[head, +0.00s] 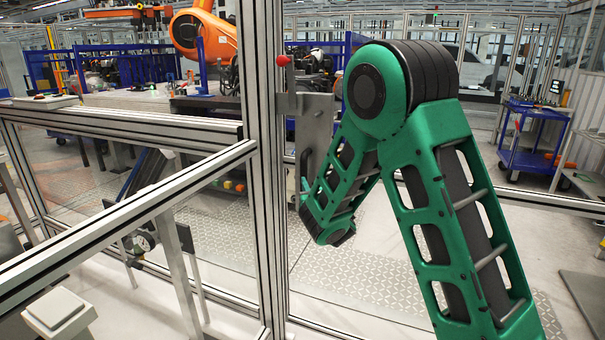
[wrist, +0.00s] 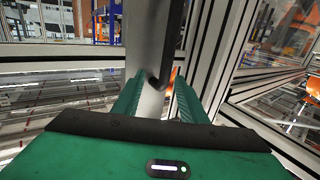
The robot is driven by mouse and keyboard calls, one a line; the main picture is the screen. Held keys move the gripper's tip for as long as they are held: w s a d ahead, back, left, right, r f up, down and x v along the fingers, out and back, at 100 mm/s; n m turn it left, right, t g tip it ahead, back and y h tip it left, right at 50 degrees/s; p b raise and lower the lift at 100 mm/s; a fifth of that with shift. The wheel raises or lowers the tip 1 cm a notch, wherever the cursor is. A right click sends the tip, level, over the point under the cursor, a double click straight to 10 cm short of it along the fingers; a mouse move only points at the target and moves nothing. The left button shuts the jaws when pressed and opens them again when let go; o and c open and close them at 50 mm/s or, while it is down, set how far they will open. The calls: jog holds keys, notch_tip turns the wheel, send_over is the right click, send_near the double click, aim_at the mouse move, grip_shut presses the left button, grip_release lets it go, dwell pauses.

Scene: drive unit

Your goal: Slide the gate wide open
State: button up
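The gate's upright aluminium profile (head: 266,150) stands left of my arm in the head view. A grey latch plate (head: 313,125) is mounted beside it, with a dark handle (head: 304,163) low on its left side. In the wrist view the dark handle (wrist: 171,40) hangs down in front of a light grey post, and its lower end lies between my fingertips. My gripper (wrist: 156,88) is open, with one green finger on each side and visible gaps to the handle. In the head view my gripper is mostly hidden. I cannot tell how far the gate stands open.
Fence rails (head: 130,205) fill the left side. Behind the fence are an orange robot arm (head: 200,35) and blue racks. A blue cart (head: 530,140) stands far right. Patterned floor (head: 365,285) is clear.

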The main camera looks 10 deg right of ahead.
aim_at(304, 172)
jog(key=shift+y, duration=0.3)
jog(key=w, duration=1.1)
jog(key=shift+a, duration=0.35)
grip_shut()
